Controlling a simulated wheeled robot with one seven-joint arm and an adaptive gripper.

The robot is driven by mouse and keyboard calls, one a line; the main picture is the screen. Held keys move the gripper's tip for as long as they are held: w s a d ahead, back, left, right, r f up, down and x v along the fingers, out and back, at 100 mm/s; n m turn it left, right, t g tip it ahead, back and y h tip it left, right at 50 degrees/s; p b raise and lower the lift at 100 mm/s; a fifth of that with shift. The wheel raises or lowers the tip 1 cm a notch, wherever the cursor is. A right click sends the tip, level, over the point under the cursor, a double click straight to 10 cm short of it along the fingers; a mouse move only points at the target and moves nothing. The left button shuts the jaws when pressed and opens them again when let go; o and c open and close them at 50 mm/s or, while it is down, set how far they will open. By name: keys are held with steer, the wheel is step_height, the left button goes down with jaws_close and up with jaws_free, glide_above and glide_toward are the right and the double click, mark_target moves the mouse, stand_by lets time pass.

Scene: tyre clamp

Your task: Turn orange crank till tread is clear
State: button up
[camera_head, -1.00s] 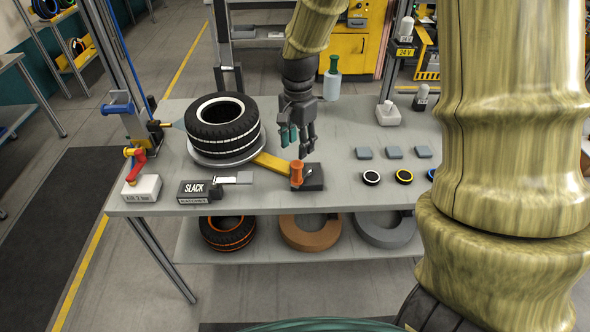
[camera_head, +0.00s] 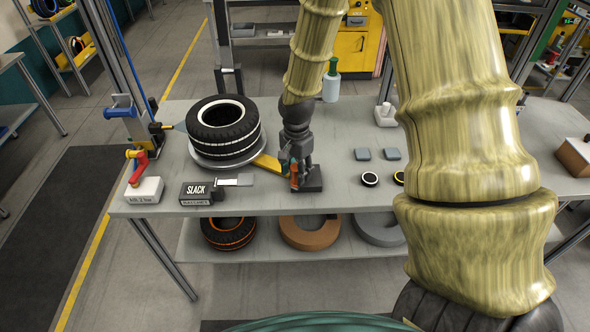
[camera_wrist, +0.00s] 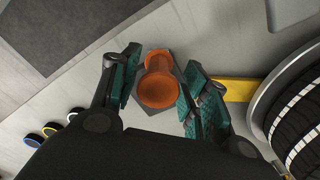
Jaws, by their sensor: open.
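The orange crank (camera_wrist: 158,82) stands on a dark block (camera_head: 312,181) near the front of the bench. In the wrist view its round knob lies between the two teal-padded fingers of my gripper (camera_wrist: 158,88), which is open around it. In the head view my gripper (camera_head: 297,172) is down at the crank and hides most of it. A yellow bar (camera_head: 268,162) runs from the block toward the black tyre (camera_head: 223,130) with white bands, which lies on a round plate (camera_head: 205,160). The tyre also shows at the right of the wrist view (camera_wrist: 300,125).
A white block with a red lever (camera_head: 141,168) stands at the left bench end. Grey pads (camera_head: 362,154) and small rings (camera_head: 370,179) lie to the right.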

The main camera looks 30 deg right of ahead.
steer(key=shift+f, duration=0.15)
jaws_close()
